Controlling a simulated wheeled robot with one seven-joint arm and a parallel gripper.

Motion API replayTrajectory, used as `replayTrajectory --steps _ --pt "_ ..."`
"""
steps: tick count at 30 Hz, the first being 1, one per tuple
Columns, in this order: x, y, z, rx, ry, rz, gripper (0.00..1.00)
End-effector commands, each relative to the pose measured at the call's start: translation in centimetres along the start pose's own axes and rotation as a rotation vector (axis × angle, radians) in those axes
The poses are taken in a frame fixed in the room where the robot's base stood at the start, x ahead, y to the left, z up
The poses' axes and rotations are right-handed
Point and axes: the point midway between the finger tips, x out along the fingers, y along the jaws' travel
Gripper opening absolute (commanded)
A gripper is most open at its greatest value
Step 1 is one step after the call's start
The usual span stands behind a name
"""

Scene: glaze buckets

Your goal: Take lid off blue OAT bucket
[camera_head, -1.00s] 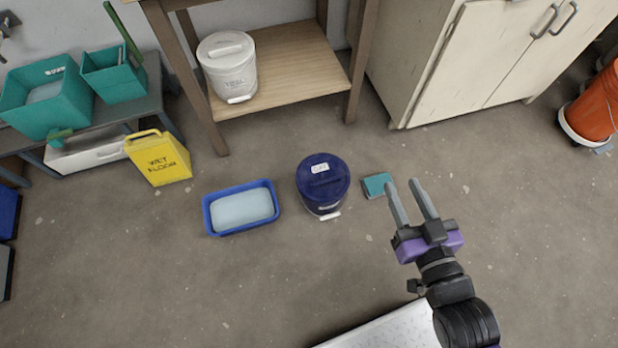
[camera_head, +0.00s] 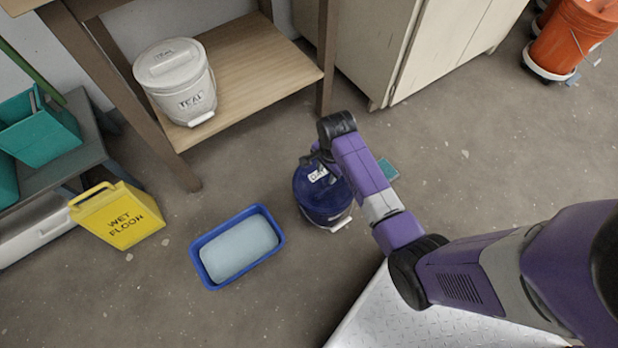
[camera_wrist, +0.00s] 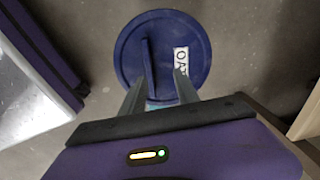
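The blue OAT bucket (camera_head: 322,215) stands upright on the floor, with its lid (camera_head: 311,184) on. A white OAT label is on the lid. In the wrist view the round lid (camera_wrist: 127,50) shows from above, with a raised bar handle (camera_wrist: 150,68) beside the label. My gripper (camera_wrist: 157,88) is open, its two fingers apart over the near part of the lid. The handle's near end lies between the fingers in the picture; I cannot tell whether they touch it. In the head view my arm covers part of the lid and hides the fingertips.
A blue tray (camera_head: 278,236) with a pale block lies left of the bucket, and a small teal item (camera_head: 389,170) lies right.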

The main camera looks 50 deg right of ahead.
Motion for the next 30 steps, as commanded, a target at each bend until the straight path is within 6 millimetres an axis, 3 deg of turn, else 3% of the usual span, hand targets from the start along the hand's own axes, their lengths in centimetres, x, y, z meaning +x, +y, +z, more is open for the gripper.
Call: replayTrajectory --steps 5,17,26,30 --pt "0.1 1.9 0.7 0.104 -0.021 0.08 0.37" --pt "3.4 2.0 0.6 0.116 -0.019 0.075 0.37" --pt "7.4 2.3 0.3 0.115 -0.02 0.076 0.37" --pt "7.8 2.3 0.3 0.114 -0.019 0.075 0.37"
